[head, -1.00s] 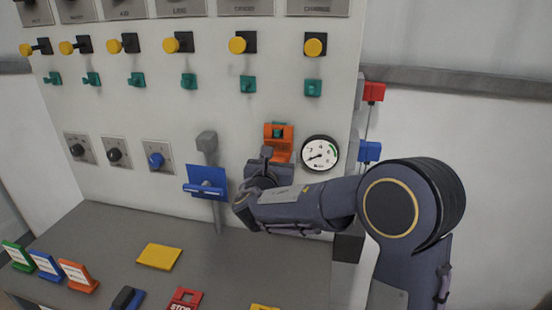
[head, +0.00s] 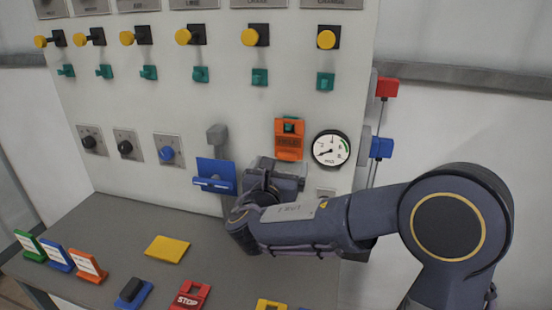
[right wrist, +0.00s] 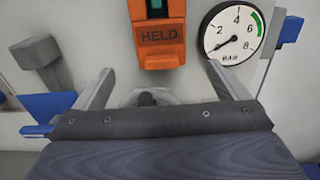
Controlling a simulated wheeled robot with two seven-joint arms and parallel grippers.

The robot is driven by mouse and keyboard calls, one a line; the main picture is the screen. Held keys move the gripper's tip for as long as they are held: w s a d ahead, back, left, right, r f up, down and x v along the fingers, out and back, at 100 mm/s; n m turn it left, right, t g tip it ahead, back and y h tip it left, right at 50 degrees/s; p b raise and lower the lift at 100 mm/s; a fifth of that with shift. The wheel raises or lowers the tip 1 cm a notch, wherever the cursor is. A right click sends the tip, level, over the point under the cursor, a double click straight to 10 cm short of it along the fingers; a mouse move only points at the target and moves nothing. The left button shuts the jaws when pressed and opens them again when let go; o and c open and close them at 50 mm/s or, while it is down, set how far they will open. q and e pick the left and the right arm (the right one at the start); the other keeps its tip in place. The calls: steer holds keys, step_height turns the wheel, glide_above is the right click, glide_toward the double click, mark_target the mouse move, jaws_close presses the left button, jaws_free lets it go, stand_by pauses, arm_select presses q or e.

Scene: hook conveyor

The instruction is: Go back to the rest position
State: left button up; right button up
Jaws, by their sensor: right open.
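My right gripper (head: 278,168) is in front of the grey panel, just below an orange tag reading HELD (head: 289,143). In the right wrist view the gripper (right wrist: 160,72) is open, with its two fingers apart and nothing between them. The orange tag (right wrist: 157,40) hangs over a green switch (right wrist: 157,8), beyond the fingers and apart from them. A dark knob (right wrist: 147,99) on the panel shows low between the fingers, partly hidden by the gripper body. My left gripper is in neither current view.
A pressure gauge (head: 331,149) is right of the tag. A grey lever with a blue tag (head: 214,176) is left of the gripper. Below, the grey shelf (head: 125,225) holds a yellow plate (head: 167,249), a red STOP tag (head: 190,296) and other coloured tags.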

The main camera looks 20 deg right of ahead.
steer(key=s+d+f+m+g+y, duration=0.2)
steer(key=s+d+f+m+g, duration=0.25)
steer(key=s+m, duration=0.3)
steer(key=s+d+f+m+g+y, duration=0.1)
steer(key=s+d+f+m+g, duration=0.4)
steer(key=s, duration=0.4)
steer(key=s+a+f+m+g+y, duration=0.1)
steer(key=s+a+f+m+y, duration=0.15)
steer(key=s+m, duration=0.25)
steer(key=s+a+f+m+y, duration=0.2)
steer(key=s+a+m+y, duration=0.15)
steer(key=s+m, duration=0.2)
steer(key=s+a+m+t+y, duration=0.1)
steer(key=s+a+m+y, duration=0.3)
steer(key=a+m, duration=0.3)
steer(key=shift+a+r+t+y+p, duration=0.4)
steer(key=shift+a+y, duration=0.1)
steer(key=shift+y, duration=0.3)
